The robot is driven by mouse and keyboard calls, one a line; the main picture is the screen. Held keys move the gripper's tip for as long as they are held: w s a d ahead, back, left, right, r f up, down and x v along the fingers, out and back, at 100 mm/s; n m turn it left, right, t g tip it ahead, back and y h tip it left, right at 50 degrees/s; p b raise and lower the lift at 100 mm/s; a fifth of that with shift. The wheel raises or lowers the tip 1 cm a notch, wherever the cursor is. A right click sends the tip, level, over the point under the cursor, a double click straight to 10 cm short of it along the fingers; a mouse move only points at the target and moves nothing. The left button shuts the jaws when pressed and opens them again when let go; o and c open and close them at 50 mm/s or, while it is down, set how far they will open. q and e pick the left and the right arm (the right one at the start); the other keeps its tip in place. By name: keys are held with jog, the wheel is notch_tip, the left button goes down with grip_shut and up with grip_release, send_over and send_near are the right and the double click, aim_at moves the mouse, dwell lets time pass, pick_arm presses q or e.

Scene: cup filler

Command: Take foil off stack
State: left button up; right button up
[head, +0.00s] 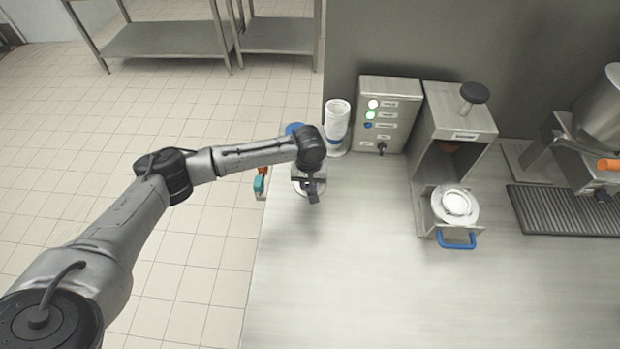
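My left arm reaches in from the left, and its gripper (313,194) points down at the left end of the steel counter. A round, silvery thing (299,177), which may be the foil stack, shows partly beneath this gripper. The gripper and wrist cover most of it, so I cannot tell if they touch. The finger gap is too small and dark to read. My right gripper is not in view.
A stack of white cups (337,122) stands behind the gripper, beside a control box (388,112). Right of it is a press (452,125) with a blue-handled drawer (457,240) bearing a white cup (455,203). A hopper machine (600,120) stands far right. The front counter (350,280) is clear.

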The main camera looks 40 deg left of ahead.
pick_arm(q)
grip_shut()
jog(key=shift+r, duration=0.5)
notch_tip(320, 180, up, 4)
jog(key=shift+f+p, duration=0.25)
jog(key=shift+p, duration=0.3)
jog(key=w+d+r, duration=0.6)
jog(key=w+d, duration=0.1)
jog(key=d, duration=0.2)
jog(key=shift+w+r, duration=0.2)
jog(key=shift+r, duration=0.05)
jog(key=shift+p, duration=0.3)
